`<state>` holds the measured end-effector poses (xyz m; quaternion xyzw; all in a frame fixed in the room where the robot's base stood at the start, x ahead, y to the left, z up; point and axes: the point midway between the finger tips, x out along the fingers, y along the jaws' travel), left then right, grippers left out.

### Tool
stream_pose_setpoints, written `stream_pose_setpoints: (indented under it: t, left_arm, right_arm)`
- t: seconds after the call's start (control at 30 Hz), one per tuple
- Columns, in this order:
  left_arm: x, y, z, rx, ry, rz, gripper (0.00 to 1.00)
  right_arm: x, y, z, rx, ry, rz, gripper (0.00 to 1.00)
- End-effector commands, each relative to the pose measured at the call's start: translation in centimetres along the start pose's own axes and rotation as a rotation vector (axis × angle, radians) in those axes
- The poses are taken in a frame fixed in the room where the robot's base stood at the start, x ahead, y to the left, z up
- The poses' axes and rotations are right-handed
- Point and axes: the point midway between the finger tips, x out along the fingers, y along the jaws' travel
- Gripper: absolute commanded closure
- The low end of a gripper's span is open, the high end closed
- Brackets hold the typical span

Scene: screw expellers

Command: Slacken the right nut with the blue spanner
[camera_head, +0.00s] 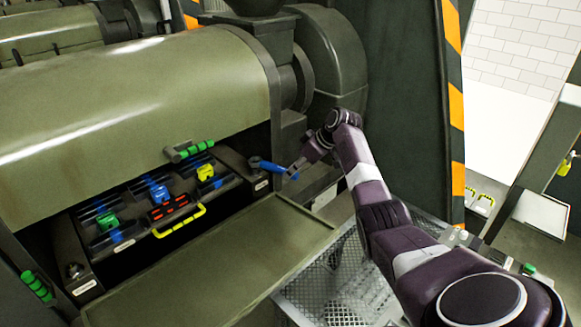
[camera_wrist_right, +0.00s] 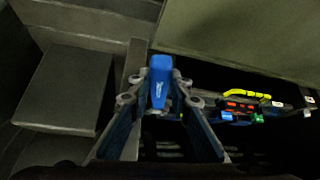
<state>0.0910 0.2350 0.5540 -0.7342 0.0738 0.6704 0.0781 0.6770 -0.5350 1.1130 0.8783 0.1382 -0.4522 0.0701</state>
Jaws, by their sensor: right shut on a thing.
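The blue spanner (camera_head: 266,165) is held by my right gripper (camera_head: 293,172) at the right end of the open bay under the green machine housing. Its far end lies over the place of the right nut, which is hidden, so I cannot tell whether it sits around the nut. In the right wrist view the spanner's blue handle (camera_wrist_right: 158,84) stands between the two fingers of the right gripper (camera_wrist_right: 159,82). The left nut (camera_head: 74,270) shows at the bay's left end. My left gripper is out of view.
Between the nuts sits a unit with a yellow handle (camera_head: 180,222) and blue, green and yellow blocks. A green-gripped handle (camera_head: 190,151) is on the housing's lower edge. An open flap (camera_head: 215,270) extends in front. A perforated metal step (camera_head: 345,285) stands below my right arm.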

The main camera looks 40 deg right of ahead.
Motion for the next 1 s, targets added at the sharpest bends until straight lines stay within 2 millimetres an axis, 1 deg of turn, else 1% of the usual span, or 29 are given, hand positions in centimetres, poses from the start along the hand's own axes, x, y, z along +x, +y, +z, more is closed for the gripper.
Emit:
stream_pose_setpoints:
  t: [0.03, 0.17, 0.23, 1.0]
  left_arm:
    - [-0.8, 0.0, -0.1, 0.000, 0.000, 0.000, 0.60]
    - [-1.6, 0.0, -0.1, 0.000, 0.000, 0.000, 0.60]
    - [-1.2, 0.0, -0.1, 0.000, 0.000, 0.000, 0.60]
    - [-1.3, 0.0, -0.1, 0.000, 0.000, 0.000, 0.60]
  right_arm:
    - [-0.6, 0.0, 0.1, -0.001, -0.001, 0.002, 1.00]
    - [-1.4, -0.3, 0.9, -0.002, -0.001, 0.002, 1.00]
    - [-1.4, -0.4, 1.5, -0.002, 0.000, 0.002, 1.00]
    - [-5.5, -1.8, 6.0, -0.002, -0.001, 0.003, 1.00]
